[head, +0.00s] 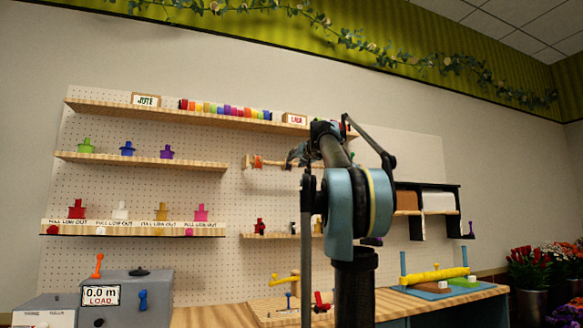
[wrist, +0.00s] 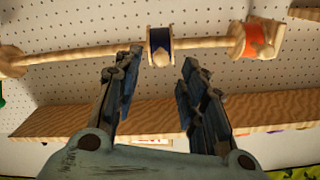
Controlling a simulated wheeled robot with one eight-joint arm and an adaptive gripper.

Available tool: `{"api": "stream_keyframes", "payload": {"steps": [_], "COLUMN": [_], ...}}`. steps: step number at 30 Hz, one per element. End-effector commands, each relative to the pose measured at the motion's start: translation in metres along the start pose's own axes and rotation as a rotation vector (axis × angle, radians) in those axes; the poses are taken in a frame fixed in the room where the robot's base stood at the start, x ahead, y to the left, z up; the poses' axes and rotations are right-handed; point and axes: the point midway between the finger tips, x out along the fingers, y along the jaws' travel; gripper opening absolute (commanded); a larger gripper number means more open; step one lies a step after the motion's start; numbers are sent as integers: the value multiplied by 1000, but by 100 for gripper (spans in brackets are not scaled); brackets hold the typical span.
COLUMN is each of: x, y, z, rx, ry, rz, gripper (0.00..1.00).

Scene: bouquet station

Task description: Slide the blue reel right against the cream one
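In the wrist view the blue reel (wrist: 160,46), a dark blue band between pale flanges, sits on a wooden rod (wrist: 98,53) near mid-length. My gripper (wrist: 153,68) is open and empty. Its two fingers stand apart, their tips just short of the reel and to either side of it in the picture. A cream-tan rounded piece (wrist: 10,62) shows at the rod's left end, cut by the frame edge; I cannot tell whether it is the cream reel or an end stop. In the head view my arm hides the blue reel.
An orange reel (wrist: 256,40) sits at the rod's right end in the wrist view; it also shows in the head view (head: 257,161). A wooden shelf (wrist: 60,120) runs close to the fingers. Pegboard (wrist: 75,22) lies behind the rod. Bare rod shows on both sides of the blue reel.

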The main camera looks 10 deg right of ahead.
Motion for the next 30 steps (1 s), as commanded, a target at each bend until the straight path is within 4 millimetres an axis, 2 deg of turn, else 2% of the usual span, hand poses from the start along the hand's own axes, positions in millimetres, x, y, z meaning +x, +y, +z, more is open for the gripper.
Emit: {"api": "stream_keyframes", "payload": {"steps": [6,12,18,27,30], "x": [32,53,62,64,64], "y": [-1,-1,-1,-1,-1], "z": [0,0,0,0,0], "rx": [0,0,0,0,0], "ry": [-1,-1,-1,0,0], "rz": [-2,-2,-2,-1,-1], "gripper": [38,38,38,38,16]}}
